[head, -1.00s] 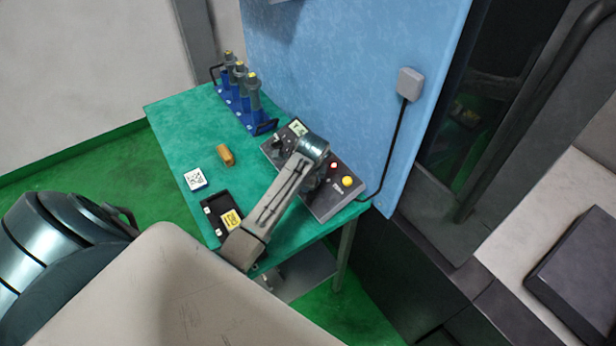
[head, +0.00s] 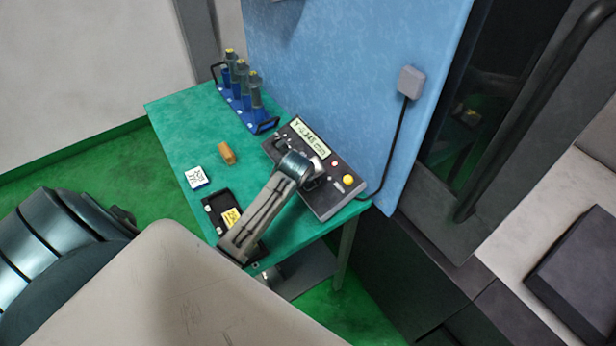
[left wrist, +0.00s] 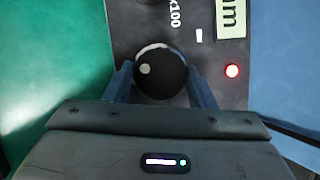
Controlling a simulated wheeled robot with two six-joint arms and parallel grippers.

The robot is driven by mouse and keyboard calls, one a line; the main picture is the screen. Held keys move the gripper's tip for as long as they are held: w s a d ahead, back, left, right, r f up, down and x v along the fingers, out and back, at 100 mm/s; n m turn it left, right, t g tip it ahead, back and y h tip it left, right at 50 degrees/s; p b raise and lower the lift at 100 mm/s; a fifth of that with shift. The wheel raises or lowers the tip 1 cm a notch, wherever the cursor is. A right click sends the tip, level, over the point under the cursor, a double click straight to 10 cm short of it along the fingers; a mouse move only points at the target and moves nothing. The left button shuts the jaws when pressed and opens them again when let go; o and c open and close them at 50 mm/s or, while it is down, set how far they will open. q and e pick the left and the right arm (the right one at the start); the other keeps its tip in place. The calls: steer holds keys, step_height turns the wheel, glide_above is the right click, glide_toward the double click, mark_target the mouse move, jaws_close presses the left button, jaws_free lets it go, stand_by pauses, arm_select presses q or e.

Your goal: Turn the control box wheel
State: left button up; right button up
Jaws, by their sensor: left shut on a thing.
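The control box (head: 328,203) is a dark grey panel with a display reading in mm at its upper end. My left gripper (left wrist: 160,72) is over its middle. In the left wrist view the wheel (left wrist: 160,82), a black round knob with a white dot at its left, sits between the two blue-grey fingers. The fingers are closed on it from both sides. In the head view my left wrist hides most of the wheel and part of the panel. My right gripper is not in view.
A yellow button (head: 348,180) sits on the box near its right end. A lit red lamp (left wrist: 232,71) is right of the wheel.

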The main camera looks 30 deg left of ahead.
arm_select(q)
steer(key=shift+s+f+m, duration=0.15)
steer(key=shift+f+m, duration=0.1)
steer(key=shift+m, duration=0.35)
steer(key=shift+h, duration=0.3)
steer(key=o, duration=0.7)
steer(key=shift+o, duration=1.3)
steer(key=shift+r, duration=0.1)
steer(key=shift+s+r+t, duration=0.2)
steer(key=shift+r+t, duration=0.1)
steer(key=shift+r, duration=0.1)
steer(key=b+v, duration=0.3)
steer(key=v, duration=0.6)
steer(key=shift+s+d+r, duration=0.2)
steer(key=shift+d+r, duration=0.05)
steer(key=shift+r, duration=0.05)
